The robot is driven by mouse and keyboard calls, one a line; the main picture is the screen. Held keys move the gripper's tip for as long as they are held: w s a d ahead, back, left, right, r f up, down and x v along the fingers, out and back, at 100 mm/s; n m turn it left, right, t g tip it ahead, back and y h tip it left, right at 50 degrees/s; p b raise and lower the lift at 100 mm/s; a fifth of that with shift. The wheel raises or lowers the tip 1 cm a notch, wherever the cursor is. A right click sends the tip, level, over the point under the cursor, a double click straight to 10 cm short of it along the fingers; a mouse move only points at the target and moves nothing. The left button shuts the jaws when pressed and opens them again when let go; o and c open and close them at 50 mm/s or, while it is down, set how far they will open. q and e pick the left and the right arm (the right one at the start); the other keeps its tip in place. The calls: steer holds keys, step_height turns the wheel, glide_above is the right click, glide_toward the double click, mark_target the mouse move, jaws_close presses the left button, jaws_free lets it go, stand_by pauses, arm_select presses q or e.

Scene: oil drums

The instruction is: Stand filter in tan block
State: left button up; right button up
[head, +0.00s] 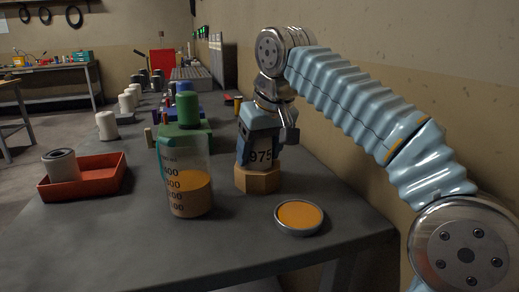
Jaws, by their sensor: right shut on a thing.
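The filter (259,150) is a blue-grey canister with a pale label that reads 975. It is in my right gripper (268,130), which comes down from above and is shut on it. The filter leans slightly in the picture. The tan block (257,180) is a faceted piece on the grey bench, directly below the filter. The filter's lower end meets the block's top in this view; I cannot tell whether it is seated in the block. Its far side is hidden. My left gripper is not in view.
A measuring jug with amber liquid (190,190) stands left of the block. A round dish of amber liquid (299,217) lies in front right. A red tray (95,186) holds a pale canister (61,165). A green container (187,108) and several white canisters stand behind. The front left is bare.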

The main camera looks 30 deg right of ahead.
steer(key=shift+f, duration=0.15)
steer(key=shift+s+a+f+b, duration=0.1)
steer(key=shift+s+f+b, duration=0.05)
steer(key=shift+f+b, duration=0.55)
steer(key=shift+f, duration=0.1)
steer(key=o, duration=1.3)
steer(key=shift+t, duration=0.3)
steer(key=shift+w+a+r+p+v, duration=0.15)
steer(key=shift+p+v, duration=0.25)
steer(key=shift+v, duration=2.15)
steer(key=shift+w+p+v, duration=0.15)
steer(key=shift+p+v, duration=0.3)
steer(key=shift+v, duration=2.15)
steer(key=shift+w+a+r+p+v, duration=0.15)
steer(key=shift+p+v, duration=0.25)
steer(key=shift+v, duration=2.15)
